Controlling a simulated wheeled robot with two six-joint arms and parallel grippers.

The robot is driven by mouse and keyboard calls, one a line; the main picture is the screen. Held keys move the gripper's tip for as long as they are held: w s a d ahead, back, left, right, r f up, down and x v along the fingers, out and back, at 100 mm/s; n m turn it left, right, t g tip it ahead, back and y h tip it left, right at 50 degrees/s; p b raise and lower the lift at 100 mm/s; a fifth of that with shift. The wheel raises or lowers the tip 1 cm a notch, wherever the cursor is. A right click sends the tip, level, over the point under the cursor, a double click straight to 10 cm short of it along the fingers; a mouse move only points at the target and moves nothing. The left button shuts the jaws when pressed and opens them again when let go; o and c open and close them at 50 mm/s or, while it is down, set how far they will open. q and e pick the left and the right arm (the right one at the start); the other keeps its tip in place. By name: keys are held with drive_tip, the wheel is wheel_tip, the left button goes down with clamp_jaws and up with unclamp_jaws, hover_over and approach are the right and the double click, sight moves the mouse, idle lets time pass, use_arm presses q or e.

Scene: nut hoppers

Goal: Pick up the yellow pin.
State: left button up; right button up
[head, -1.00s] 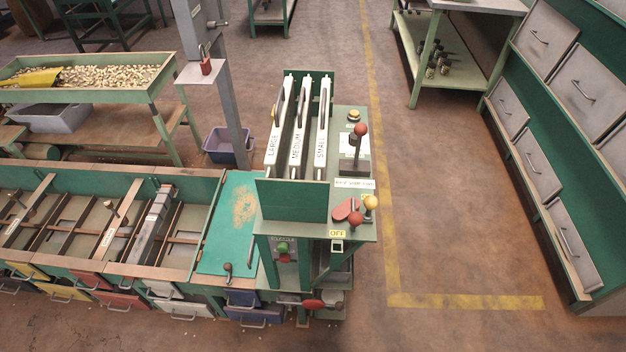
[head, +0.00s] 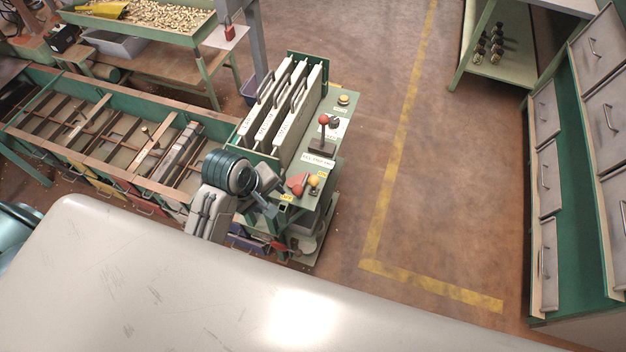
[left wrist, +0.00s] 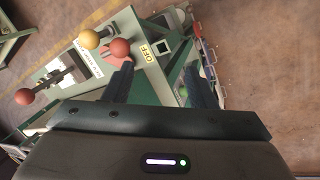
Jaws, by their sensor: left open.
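The yellow pin, seen as a yellow round head (head: 314,180), is at the front end of the green control panel (head: 301,204), close beside a red knob. My left gripper (head: 270,203) is just left of the pin at the panel's front corner. In the left wrist view its two fingers (left wrist: 158,68) are apart with nothing held between them. The pin is outside the gap. My right gripper is not in view.
A red-topped lever (head: 323,120) stands farther back on the panel. Upright white labelled plates (head: 300,112) stand left of it. A long sorting trough (head: 112,118) runs left. Open floor (head: 420,190) lies right, with a yellow line, before grey drawers (head: 548,175).

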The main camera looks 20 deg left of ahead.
sight(312, 179)
use_arm(q)
drive_tip(key=w+d+r+n, duration=0.1)
drive_tip(key=w+n, duration=0.1)
drive_tip(key=w, duration=0.1)
drive_tip(key=w+d+r+n+h, duration=0.1)
drive_tip(key=w+n, duration=0.1)
drive_tip(key=n, duration=0.1)
drive_tip(key=w+d+r+n+h, duration=0.1)
drive_tip(key=w+d+n, duration=0.1)
drive_tip(key=w, duration=0.1)
drive_tip(key=shift+w+r+n, duration=0.3)
drive_tip(key=shift+w+r, duration=0.05)
drive_tip(key=shift+n, duration=0.3)
drive_tip(key=p+x, duration=0.1)
drive_tip(key=x, duration=0.4)
drive_tip(key=shift+w+d, duration=0.1)
drive_tip(key=shift+d, duration=0.15)
drive_tip(key=p+x, duration=0.1)
drive_tip(key=x, duration=0.1)
drive_tip(key=p+x, duration=0.1)
drive_tip(key=x, duration=0.1)
drive_tip(key=shift+s+f+p, duration=0.1)
drive_tip(key=shift+s+p, duration=0.2)
drive_tip(key=shift+x, duration=0.75)
